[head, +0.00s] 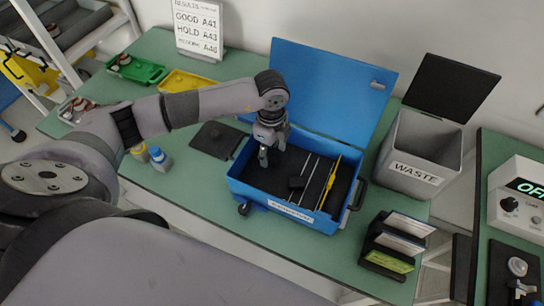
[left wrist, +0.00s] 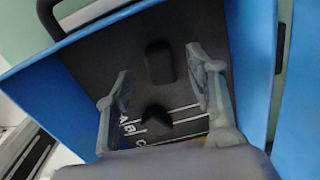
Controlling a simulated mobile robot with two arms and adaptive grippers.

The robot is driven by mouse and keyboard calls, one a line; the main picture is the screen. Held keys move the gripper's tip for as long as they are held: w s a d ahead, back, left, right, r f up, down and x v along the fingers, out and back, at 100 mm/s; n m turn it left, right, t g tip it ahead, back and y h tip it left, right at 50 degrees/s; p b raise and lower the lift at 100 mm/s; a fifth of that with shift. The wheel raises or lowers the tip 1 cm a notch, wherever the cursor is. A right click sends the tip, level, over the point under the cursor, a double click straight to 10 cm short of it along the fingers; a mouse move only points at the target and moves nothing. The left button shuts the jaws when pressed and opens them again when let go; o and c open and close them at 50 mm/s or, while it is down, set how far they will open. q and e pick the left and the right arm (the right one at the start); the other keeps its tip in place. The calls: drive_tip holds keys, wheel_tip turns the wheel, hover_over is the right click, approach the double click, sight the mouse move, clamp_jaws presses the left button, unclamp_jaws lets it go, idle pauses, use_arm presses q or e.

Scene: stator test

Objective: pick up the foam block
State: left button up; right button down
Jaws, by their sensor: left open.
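A small dark block (head: 296,183), which looks like the foam block, lies on the black floor of the open blue case (head: 290,213). In the left wrist view a dark rounded block (left wrist: 160,62) shows between the fingertips, against the black lining; I cannot tell for sure that it is the same piece. My left gripper (head: 272,153) points down into the left back part of the case, left of and behind the block. Its fingers are apart with nothing held. My right gripper is not in view.
The raised lid (head: 325,90) stands behind. A grey waste bin (head: 415,150) and a black card rack (head: 395,245) are right. A dark flat pad (head: 217,140) and small bottles (head: 159,158) are left.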

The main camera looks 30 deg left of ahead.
sight(272, 160)
use_arm(q)
drive_tip(key=shift+d+f, duration=0.1)
drive_tip(key=shift+f, duration=1.35)
drive_tip(key=shift+c, duration=0.4)
drive_tip(key=c, duration=0.8)
drive_tip(key=shift+o, duration=0.2)
